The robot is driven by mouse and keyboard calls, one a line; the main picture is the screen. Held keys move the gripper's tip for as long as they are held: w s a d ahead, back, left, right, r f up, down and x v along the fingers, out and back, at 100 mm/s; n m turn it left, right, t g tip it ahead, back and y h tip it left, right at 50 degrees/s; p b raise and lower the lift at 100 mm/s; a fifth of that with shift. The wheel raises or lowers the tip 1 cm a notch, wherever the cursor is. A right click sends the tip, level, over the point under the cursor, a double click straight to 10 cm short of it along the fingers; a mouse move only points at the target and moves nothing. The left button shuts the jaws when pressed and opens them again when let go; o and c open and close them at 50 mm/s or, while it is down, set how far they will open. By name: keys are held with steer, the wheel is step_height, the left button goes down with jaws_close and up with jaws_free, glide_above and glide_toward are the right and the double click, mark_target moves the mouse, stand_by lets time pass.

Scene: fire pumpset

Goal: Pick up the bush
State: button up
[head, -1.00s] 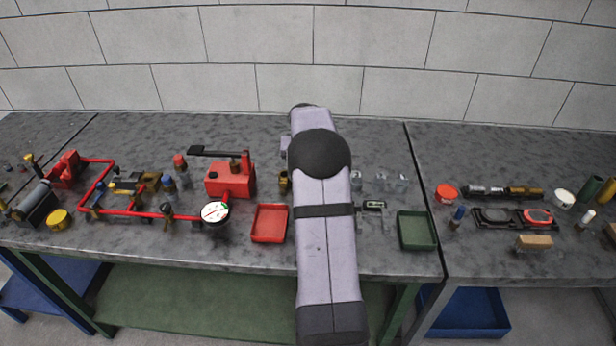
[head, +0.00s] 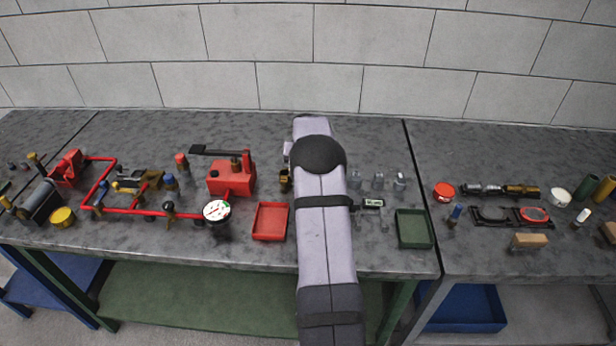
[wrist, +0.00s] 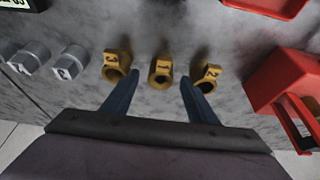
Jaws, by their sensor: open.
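Three brass-yellow bushes with number marks stand in a row in the wrist view: a left one (wrist: 116,66), a middle one (wrist: 160,72) and a right one (wrist: 207,77). My gripper (wrist: 158,77) is open, its two blue fingers pointing at the row. In the picture, the middle bush lies between the fingertips; I cannot tell the height gap. The left and right bushes lie outside the fingers. In the head view one brass bush (head: 285,179) shows left of my arm; my arm hides the others and the gripper.
Several grey bushes (head: 378,181) stand right of my arm; two show in the wrist view (wrist: 69,62). A red pump block (head: 230,178) and a red tray (head: 270,221) are left of my arm. A green tray (head: 414,229) and a caliper (head: 372,204) are right.

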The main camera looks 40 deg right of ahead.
steer(key=shift+p+x, duration=0.5)
steer(key=shift+x, duration=1)
steer(key=c, duration=1.2)
steer(key=shift+w+r, duration=0.1)
steer(key=shift+r, duration=0.05)
jaws_close()
